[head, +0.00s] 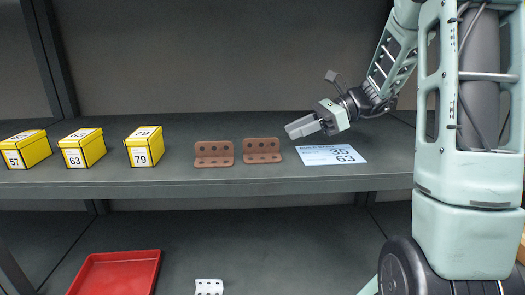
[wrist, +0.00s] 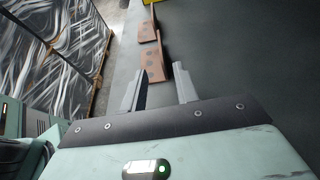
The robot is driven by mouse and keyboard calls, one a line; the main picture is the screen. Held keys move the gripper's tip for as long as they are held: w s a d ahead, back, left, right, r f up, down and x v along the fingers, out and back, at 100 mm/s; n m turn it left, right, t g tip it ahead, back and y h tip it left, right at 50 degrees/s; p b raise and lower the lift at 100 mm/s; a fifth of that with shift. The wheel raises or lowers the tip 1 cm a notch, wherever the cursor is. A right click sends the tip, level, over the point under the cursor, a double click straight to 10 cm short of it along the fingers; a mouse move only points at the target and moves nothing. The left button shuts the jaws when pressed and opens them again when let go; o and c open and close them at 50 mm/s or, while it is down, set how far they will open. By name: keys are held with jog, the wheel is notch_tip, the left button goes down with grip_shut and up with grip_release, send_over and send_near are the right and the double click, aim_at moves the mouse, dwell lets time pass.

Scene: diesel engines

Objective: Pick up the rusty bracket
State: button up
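Two rusty brown brackets with holes sit side by side on the grey shelf, a left one (head: 214,154) and a right one (head: 262,150). In the wrist view the nearer bracket (wrist: 153,66) lies just beyond my fingertips, and the farther one (wrist: 147,30) is behind it. My gripper (head: 287,131) is above the shelf, to the right of the right bracket. In the wrist view the two fingers of my gripper (wrist: 158,80) stand apart with nothing between them. The gripper appears apart from the brackets.
Several yellow boxes (head: 144,147) stand on the shelf at left. Below are a red tray (head: 115,273) and a white bracket (head: 208,287). Wrapped pallet goods (wrist: 60,50) show at left in the wrist view.

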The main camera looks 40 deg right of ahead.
jog(key=p, duration=0.1)
send_near(243, 153)
jog(key=x, duration=0.5)
jog(key=shift+w, duration=0.15)
grip_shut()
